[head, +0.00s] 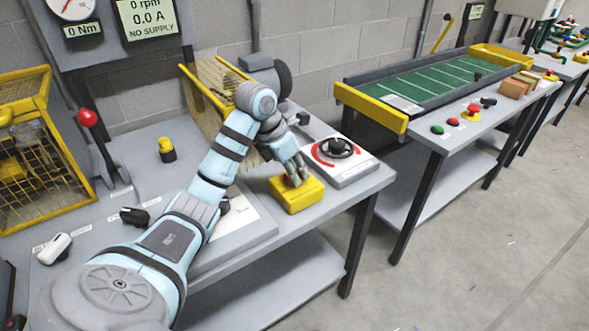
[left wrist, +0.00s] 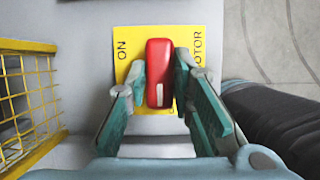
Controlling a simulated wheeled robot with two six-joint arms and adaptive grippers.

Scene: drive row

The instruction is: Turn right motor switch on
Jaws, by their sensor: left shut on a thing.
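The motor switch is a yellow box (head: 298,198) near the front right corner of the near bench. In the left wrist view its yellow face (left wrist: 126,55) carries the words ON and MOTOR. A red handle (left wrist: 158,80) with a white mark at its lower end stands upright in that picture. My left gripper (head: 293,180) reaches down over the box. In the left wrist view its two fingers (left wrist: 159,70) are shut on the red handle, one on each side. In the head view the fingers mostly hide the handle. My right gripper is not in view.
A dial with a red arc (head: 336,150) sits right of the box. A yellow mesh guard (head: 205,100) stands behind my arm. A red-topped lever (head: 88,118), a yellow button (head: 167,150) and a yellow cage (head: 40,160) are left. A second bench (head: 480,130) stands beyond a gap.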

